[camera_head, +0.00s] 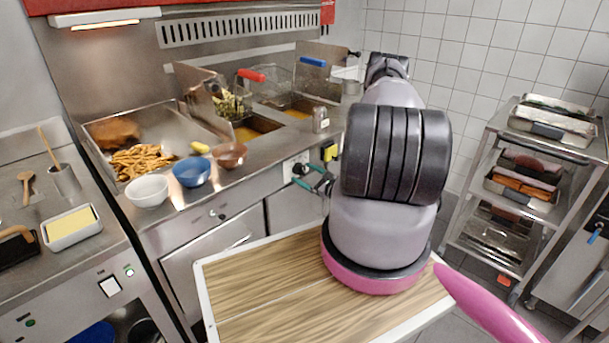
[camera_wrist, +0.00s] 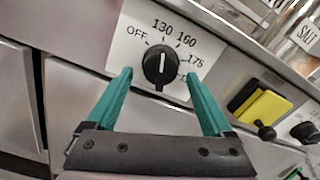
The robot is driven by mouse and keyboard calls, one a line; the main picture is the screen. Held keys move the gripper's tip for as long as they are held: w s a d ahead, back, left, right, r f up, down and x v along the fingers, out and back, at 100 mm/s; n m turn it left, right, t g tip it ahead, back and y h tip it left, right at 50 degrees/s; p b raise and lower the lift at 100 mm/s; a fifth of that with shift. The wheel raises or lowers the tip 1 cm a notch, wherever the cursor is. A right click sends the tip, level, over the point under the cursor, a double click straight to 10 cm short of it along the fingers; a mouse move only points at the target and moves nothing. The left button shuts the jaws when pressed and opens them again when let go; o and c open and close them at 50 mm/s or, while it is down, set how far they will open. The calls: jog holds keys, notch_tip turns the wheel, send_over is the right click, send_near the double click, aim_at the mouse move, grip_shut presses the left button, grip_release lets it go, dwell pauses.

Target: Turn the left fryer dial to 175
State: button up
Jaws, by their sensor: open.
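The left fryer dial (camera_wrist: 161,68) is a black knob on a white plate in the wrist view. Its printed marks read OFF, 130, 160 and 175, with one more label partly hidden by a finger. The knob's white line points about straight up in the picture, roughly at the 130 mark. My gripper (camera_wrist: 158,75) is open, with its teal fingertips on either side of the dial; I cannot tell whether they touch it. In the head view the dial (camera_head: 298,169) shows on the fryer front beside my gripper (camera_head: 312,178).
A yellow and black switch (camera_wrist: 260,105) sits right of the dial, with another dark knob (camera_wrist: 305,131) at the right edge. A salt shaker (camera_head: 320,120) stands on the counter above. Bowls (camera_head: 192,172) stand further left. A tray rack (camera_head: 525,190) stands at the right.

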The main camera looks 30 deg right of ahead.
jog(key=shift+w, duration=0.15)
jog(key=c, duration=1.4)
jog(key=shift+o, duration=0.2)
